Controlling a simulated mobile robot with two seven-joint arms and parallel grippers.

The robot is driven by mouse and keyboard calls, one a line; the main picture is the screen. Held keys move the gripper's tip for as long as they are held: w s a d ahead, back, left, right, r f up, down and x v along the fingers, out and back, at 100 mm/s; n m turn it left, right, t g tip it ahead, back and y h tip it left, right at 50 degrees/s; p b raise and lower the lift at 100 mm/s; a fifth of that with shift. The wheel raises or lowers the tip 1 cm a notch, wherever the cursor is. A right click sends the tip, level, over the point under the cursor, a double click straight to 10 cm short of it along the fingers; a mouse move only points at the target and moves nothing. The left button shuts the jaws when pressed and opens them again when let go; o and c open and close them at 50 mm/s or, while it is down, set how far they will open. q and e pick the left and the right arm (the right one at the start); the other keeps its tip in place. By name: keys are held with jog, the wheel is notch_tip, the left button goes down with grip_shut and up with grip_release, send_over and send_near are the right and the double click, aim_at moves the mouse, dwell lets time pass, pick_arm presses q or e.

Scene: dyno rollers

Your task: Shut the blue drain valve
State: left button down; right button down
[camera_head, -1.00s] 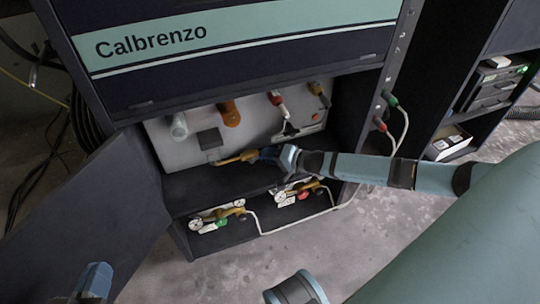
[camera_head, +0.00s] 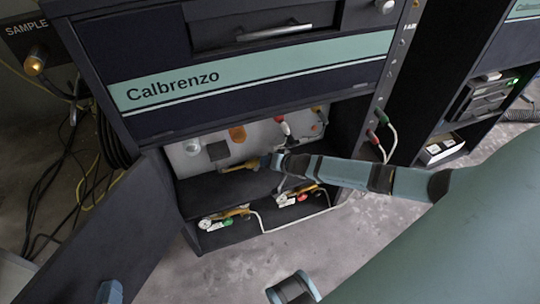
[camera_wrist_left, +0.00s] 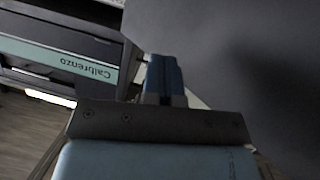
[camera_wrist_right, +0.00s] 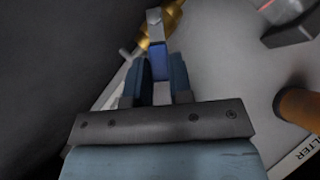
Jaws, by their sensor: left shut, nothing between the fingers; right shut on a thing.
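The drain valve has a brass body (camera_head: 238,165) low at the back of the open cabinet bay; the brass also shows at the top of the right wrist view (camera_wrist_right: 172,18). Its lever has a blue grip (camera_wrist_right: 159,60) with a pale metal end at the brass. My right gripper (camera_head: 272,161) reaches into the bay from the right and is shut on the blue grip; its fingers (camera_wrist_right: 160,80) flank the grip. The exact lever angle to the pipe is hard to tell. My left gripper (camera_head: 109,291) is shut and empty by the open cabinet door; its fingers are together (camera_wrist_left: 163,78).
The cabinet door (camera_head: 115,235) hangs open at the left. Orange (camera_head: 237,134), white (camera_head: 191,147) and red (camera_head: 284,128) fittings sit on the back panel above the valve. Gauges with brass fittings (camera_head: 228,215) are on the lower shelf. The floor in front is clear.

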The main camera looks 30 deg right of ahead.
jog(key=shift+a+r+h+p, duration=0.25)
jog(key=shift+r+h+p, duration=0.05)
jog(key=shift+r+p, duration=0.45)
jog(key=shift+a+r+n+g+p, duration=0.1)
jog(key=shift+a+n+g+p, duration=0.25)
jog(key=shift+p, duration=0.5)
jog(key=h+p, duration=0.1)
jog(key=n+p, duration=0.1)
jog(key=shift+w+a+g+h+p, duration=0.2)
jog(key=shift+a+g+h+p, duration=0.1)
jog(key=shift+h, duration=0.1)
jog(key=shift+w+a+n+h+p, duration=0.1)
jog(key=shift+a+n+h+p, duration=0.25)
jog(key=shift+h+p, duration=0.3)
jog(key=shift+w+a+n+g+h+p, duration=0.1)
jog(key=shift+a+n+g+h+p, duration=0.3)
jog(key=shift+h, duration=0.25)
pick_arm(q)
jog(key=shift+s+a+f+g+y, duration=0.5)
jog(key=shift+s+a+f+g, duration=0.1)
jog(key=shift+a+f+g, duration=0.15)
jog(key=shift+s+a+f+g+y, duration=0.55)
jog(key=shift+a+f+g, duration=0.1)
jog(key=shift+a+g, duration=0.15)
pick_arm(e)
jog(key=shift+w+a+h, duration=0.1)
jog(key=shift+a+h, duration=0.2)
jog(key=shift+h, duration=0.3)
jog(key=shift+n, duration=0.3)
